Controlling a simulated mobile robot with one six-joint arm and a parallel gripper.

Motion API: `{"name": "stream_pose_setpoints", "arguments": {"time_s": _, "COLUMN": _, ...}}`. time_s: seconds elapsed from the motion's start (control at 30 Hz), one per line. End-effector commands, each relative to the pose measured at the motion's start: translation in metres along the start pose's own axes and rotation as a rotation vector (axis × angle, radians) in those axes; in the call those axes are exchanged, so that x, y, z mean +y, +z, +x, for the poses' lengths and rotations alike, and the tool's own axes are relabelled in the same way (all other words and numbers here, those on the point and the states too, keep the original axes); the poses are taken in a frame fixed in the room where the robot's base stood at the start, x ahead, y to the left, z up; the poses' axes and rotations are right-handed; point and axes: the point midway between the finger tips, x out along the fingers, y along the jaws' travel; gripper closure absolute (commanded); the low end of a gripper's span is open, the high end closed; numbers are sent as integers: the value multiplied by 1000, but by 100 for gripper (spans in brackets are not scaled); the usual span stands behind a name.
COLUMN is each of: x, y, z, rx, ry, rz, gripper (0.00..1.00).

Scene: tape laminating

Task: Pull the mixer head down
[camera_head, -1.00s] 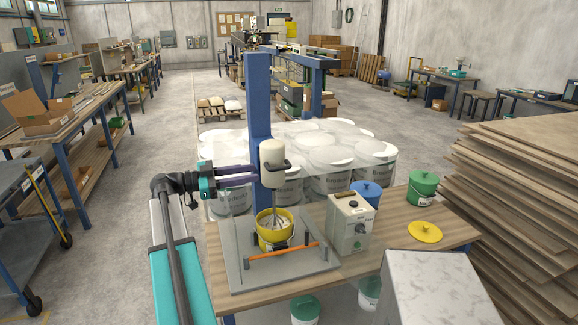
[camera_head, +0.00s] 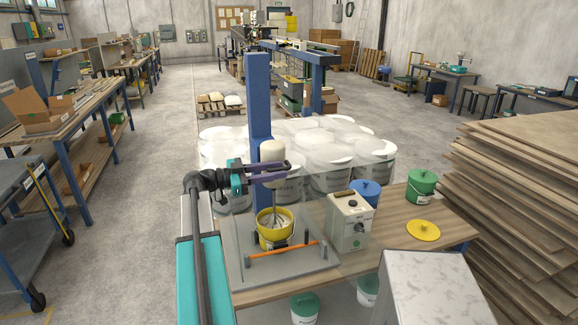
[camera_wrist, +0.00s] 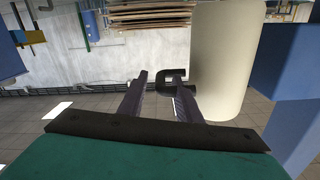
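The mixer head is a cream cylinder (camera_head: 273,152) on a blue column (camera_head: 259,95), with a whisk hanging down into a yellow bucket (camera_head: 274,228). The cylinder also shows in the wrist view (camera_wrist: 226,60), upper right. A black C-shaped handle (camera_wrist: 162,79) sticks out from its side toward the left. My gripper (camera_head: 288,170) is in front of the cylinder, fingers pointing right. In the wrist view my gripper (camera_wrist: 157,80) is open, with the handle's outer bar seen between the fingertips and the right finger overlapping the handle. I cannot tell if they touch.
The bucket stands on a grey base plate (camera_head: 245,277) with an orange bar (camera_head: 282,250) across its front. Several white buckets stand behind.

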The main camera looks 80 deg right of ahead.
Motion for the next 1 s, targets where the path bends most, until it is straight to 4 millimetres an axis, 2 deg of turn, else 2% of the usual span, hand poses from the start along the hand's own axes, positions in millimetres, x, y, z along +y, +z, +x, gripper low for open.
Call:
{"name": "stream_pose_setpoints", "arguments": {"time_s": 0.1, "x": 0, "y": -2, "z": 18, "rx": 0, "ry": 2, "rz": -1, "gripper": 69}}
{"name": "stream_pose_setpoints", "arguments": {"time_s": 0.33, "x": 0, "y": -1, "z": 42, "rx": 0, "ry": 1, "rz": -2, "gripper": 69}}
{"name": "stream_pose_setpoints", "arguments": {"time_s": 0.77, "x": 0, "y": 0, "z": 49, "rx": -1, "ry": -1, "rz": 0, "gripper": 69}}
{"name": "stream_pose_setpoints", "arguments": {"time_s": 0.97, "x": 0, "y": 0, "z": 49, "rx": -1, "ry": -1, "rz": 0, "gripper": 99}}
{"name": "stream_pose_setpoints", "arguments": {"time_s": 1.0, "x": 0, "y": 0, "z": 49, "rx": -1, "ry": 0, "rz": 0, "gripper": 100}}
